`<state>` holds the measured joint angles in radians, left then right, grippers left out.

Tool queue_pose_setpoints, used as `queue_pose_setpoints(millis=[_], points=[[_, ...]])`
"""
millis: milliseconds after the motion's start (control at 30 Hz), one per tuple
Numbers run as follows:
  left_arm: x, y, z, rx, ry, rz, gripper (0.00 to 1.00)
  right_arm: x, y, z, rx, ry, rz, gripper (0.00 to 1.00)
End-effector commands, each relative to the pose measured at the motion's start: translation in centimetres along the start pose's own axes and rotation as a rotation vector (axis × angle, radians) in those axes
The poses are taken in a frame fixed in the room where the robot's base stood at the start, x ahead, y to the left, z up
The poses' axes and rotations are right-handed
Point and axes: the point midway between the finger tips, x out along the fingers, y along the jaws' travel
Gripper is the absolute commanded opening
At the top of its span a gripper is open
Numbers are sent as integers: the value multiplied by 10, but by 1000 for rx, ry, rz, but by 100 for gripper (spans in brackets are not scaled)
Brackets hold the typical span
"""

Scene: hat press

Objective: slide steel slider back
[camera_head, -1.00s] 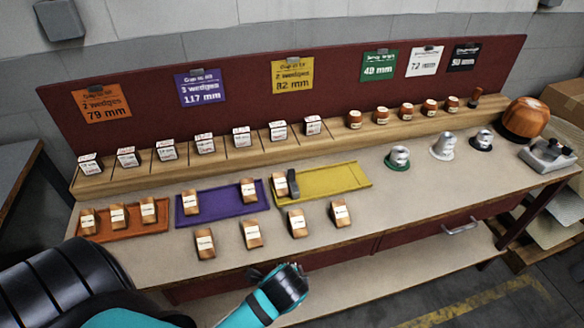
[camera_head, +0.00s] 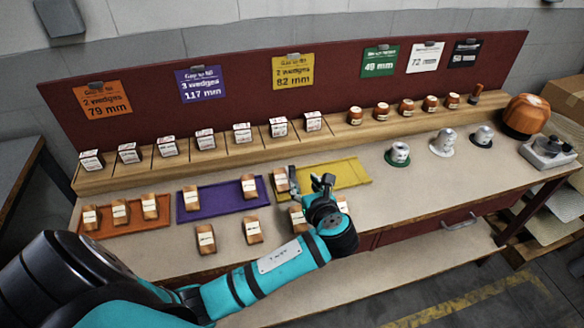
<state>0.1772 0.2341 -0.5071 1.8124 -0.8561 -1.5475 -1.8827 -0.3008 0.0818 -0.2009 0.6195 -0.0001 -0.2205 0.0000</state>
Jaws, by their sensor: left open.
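The steel slider (camera_head: 293,181) is a small dark grey upright block at the left end of the yellow tray (camera_head: 350,172). It stands right beside a wooden wedge with a white label (camera_head: 281,180). My left gripper (camera_head: 322,182) is open and empty, just right of the slider, over the front part of the yellow tray. Its fingers point away from me toward the back. It looks apart from the slider; its exact height above the tray I cannot tell. The gripper partly hides the tray and the labelled wedges in front of it. My right gripper is not in view.
An orange tray (camera_head: 126,226) and a purple tray (camera_head: 222,208) with wedges lie to the left. Loose wedges (camera_head: 205,240) stand along the front. Grey and white cups (camera_head: 442,145) stand to the right. A wooden rack (camera_head: 220,148) runs along the back.

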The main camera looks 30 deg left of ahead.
Motion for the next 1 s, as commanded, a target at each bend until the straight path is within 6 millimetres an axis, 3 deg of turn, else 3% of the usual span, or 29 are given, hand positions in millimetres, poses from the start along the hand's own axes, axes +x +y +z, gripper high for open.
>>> queue_pose_setpoints(millis=[300,500,700,1000], points=[[72,1,1,-1,0,4,42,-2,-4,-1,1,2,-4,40],[110,1,0,-2,2,3,42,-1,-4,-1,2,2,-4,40],[130,0,-1,-2,2,0,42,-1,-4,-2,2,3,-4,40],[135,0,-1,-4,3,0,42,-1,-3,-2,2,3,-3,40]])
